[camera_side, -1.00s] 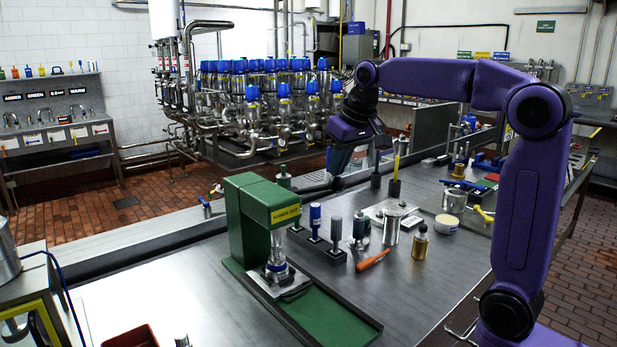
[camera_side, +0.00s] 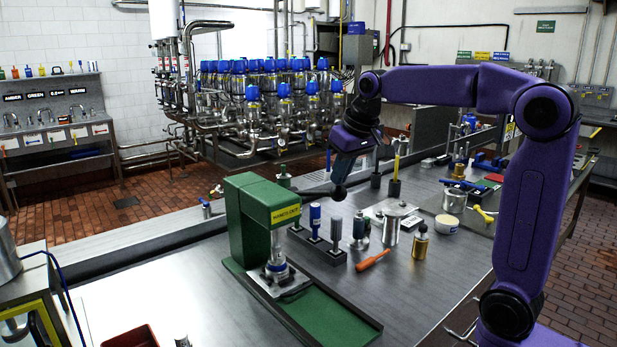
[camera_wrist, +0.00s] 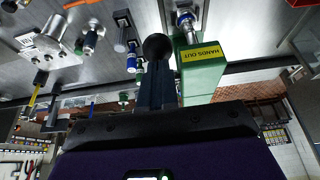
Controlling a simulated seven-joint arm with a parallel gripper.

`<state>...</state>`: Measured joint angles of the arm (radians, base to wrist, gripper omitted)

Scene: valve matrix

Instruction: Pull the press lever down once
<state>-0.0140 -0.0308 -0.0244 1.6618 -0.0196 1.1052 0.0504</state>
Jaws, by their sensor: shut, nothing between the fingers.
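The green press (camera_side: 250,215) stands on the bench with a yellow label; its label reads "HANDS OUT" in the wrist view (camera_wrist: 202,54). Its dark lever (camera_side: 316,188) sticks out to the right, roughly level, and ends in a black ball knob (camera_side: 338,193). The knob also shows in the wrist view (camera_wrist: 156,46), just beyond my fingertips. My gripper (camera_side: 341,180) is shut and empty, pointing down right above the knob. The tips seem to touch the knob's top, but exact contact is hard to tell. A metal and blue part (camera_side: 277,264) sits under the press head.
A dark rack with blue and grey handled tools (camera_side: 316,222) stands just right of the press. The bench front right is clear.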

